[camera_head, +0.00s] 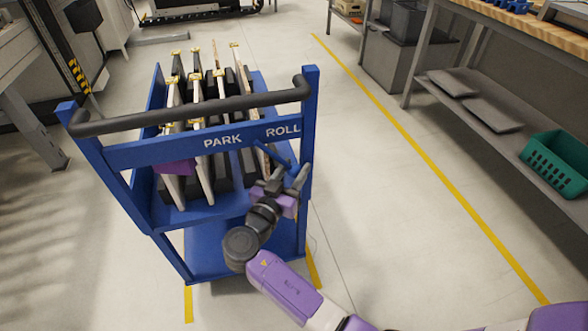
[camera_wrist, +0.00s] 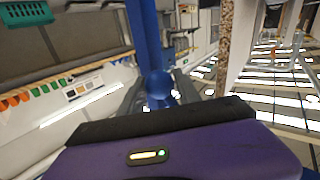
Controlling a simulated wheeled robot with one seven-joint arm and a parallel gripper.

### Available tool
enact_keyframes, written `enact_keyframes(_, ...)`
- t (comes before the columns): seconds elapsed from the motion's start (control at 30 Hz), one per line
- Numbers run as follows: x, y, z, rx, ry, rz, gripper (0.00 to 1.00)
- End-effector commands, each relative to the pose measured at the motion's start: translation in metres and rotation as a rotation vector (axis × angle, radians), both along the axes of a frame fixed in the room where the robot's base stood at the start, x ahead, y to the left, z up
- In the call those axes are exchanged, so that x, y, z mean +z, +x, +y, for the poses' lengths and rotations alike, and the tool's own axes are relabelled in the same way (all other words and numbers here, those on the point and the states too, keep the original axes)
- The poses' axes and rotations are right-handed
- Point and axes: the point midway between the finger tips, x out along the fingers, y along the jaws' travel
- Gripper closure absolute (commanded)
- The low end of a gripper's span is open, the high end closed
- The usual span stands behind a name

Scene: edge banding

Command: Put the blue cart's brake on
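The blue cart (camera_head: 128,156) stands in front of me with PARK (camera_head: 222,140) and ROLL (camera_head: 283,132) printed on its upper crossbar. A short blue lever (camera_head: 274,155) slants down to the right below ROLL, toward my gripper (camera_head: 287,181). My gripper is open at the cart's right end, just below the crossbar. In the wrist view, a round blue knob (camera_wrist: 158,88) shows between the two dark fingertips (camera_wrist: 160,92), with a gap seeming to remain on each side. Whether a finger touches it, I cannot tell.
Several upright panels (camera_head: 200,175) stand on the cart, below its black handlebar (camera_head: 190,107). A workbench (camera_head: 520,35) with a green basket (camera_head: 556,162) on its lower shelf stands at right. The floor between cart and yellow line (camera_head: 440,175) is clear.

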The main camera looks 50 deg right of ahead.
Motion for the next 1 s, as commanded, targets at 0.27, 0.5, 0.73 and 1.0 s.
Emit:
enact_keyframes(0.27, 0.0000, 0.0001, 0.0004, 0.001, 0.000, 0.000, 1.00)
enact_keyframes(0.5, 0.0000, 0.0002, 0.0006, 0.001, 0.000, 0.000, 1.00)
enact_keyframes(0.73, 0.0000, 0.0002, 0.0007, 0.001, 0.000, 0.000, 1.00)
enact_keyframes(1.0, 0.0000, 0.0003, 0.0009, 0.002, 0.000, 0.000, 1.00)
